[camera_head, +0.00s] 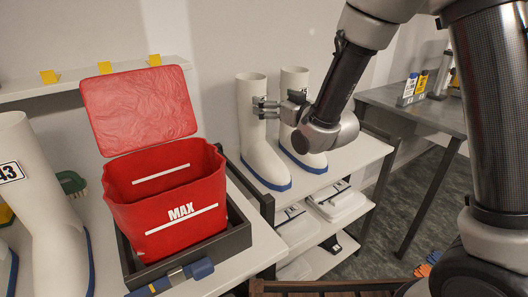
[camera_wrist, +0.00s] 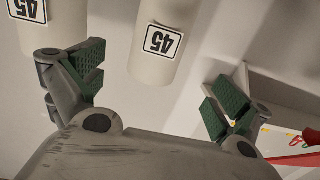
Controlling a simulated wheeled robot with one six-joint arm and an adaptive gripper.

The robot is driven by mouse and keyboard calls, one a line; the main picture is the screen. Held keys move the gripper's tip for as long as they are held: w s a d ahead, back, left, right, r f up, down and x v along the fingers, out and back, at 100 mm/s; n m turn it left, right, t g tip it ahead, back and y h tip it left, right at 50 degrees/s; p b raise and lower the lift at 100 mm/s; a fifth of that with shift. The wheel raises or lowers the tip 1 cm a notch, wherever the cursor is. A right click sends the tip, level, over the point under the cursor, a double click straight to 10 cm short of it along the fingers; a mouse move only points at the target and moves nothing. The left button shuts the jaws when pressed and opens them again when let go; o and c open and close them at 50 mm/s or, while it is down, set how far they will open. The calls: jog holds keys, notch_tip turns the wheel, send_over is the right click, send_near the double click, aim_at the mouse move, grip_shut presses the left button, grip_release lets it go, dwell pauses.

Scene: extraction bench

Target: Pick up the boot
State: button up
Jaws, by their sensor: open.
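Two white boots with blue soles stand upright side by side on a white shelf top, the left boot (camera_head: 253,150) and the right boot (camera_head: 296,82). My gripper (camera_head: 262,107) is open at the upper shaft of the left boot. In the wrist view, my gripper (camera_wrist: 158,76) has its green-padded fingers apart, with a boot shaft labelled 45 (camera_wrist: 152,62), upside down, showing between them.
Left of the boots, a red box (camera_head: 162,223) marked MAX, its lid (camera_head: 138,108) up, sits in a dark tray (camera_head: 238,238). A larger white boot (camera_head: 50,215) stands at far left. A green brush (camera_head: 72,184) lies behind. A grey table (camera_head: 410,110) stands right.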

aim_at(261, 92)
jog(key=x, duration=0.7)
jog(key=shift+w+r, duration=0.4)
jog(key=shift+w, duration=0.1)
jog(key=shift+a+r, duration=0.1)
jog(key=c, duration=1.9)
